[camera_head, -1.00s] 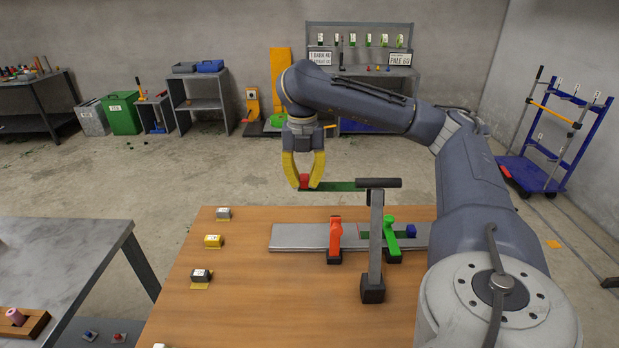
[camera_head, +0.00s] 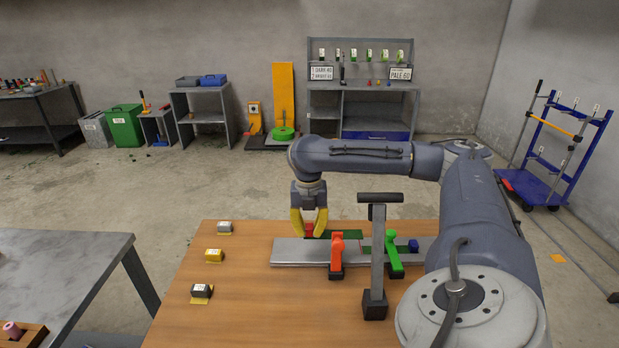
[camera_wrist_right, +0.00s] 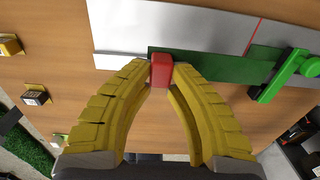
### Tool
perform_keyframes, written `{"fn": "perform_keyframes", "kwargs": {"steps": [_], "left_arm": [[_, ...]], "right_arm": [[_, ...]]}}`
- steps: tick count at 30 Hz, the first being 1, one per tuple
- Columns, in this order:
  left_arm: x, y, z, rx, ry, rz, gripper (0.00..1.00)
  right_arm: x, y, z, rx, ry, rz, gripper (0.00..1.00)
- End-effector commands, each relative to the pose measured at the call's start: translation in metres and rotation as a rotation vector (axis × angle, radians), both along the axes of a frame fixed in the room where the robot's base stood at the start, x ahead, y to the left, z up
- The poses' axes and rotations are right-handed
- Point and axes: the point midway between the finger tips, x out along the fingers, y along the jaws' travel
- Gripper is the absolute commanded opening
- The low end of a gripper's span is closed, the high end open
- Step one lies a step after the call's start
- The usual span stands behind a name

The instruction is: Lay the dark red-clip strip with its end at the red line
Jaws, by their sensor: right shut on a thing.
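My right gripper (camera_head: 309,231) is shut on the red clip (camera_wrist_right: 161,70) of the dark green strip (camera_head: 345,234). The strip extends right from the clip, over or along the back edge of the grey plate (camera_head: 290,252). I cannot tell whether it touches the plate. In the right wrist view the strip (camera_wrist_right: 205,66) runs along the plate's edge, and the red line (camera_wrist_right: 253,36) crosses the plate above its right part. The strip's far end is hard to make out near the green clamp (camera_wrist_right: 285,76). My left gripper is out of view.
An orange-red clamp (camera_head: 337,250) and the green clamp (camera_head: 394,258) stand at the plate, with a blue block (camera_head: 413,246) to the right. A tall grey lever (camera_head: 377,260) stands in front. Several small blocks lie at the table's left; the middle left is clear.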

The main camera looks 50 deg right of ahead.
Motion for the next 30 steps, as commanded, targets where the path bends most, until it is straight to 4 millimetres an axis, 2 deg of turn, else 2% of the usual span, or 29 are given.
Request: {"fn": "perform_keyframes", "kwargs": {"steps": [3, 11, 21, 30], "left_arm": [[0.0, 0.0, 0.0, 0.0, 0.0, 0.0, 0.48], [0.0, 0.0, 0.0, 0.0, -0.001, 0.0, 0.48], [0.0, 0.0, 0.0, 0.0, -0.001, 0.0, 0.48], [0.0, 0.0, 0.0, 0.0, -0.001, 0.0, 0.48]], "right_arm": [[0.0, 0.0, -0.014, 0.0, 0.0, 0.0, 0.0], [0.0, 0.0, -0.028, 0.0, 0.001, 0.001, 0.0], [0.0, 0.0, -0.064, -0.001, 0.001, 0.0, 0.0], [0.0, 0.0, -0.066, 0.001, -0.001, 0.0, 0.0]]}}
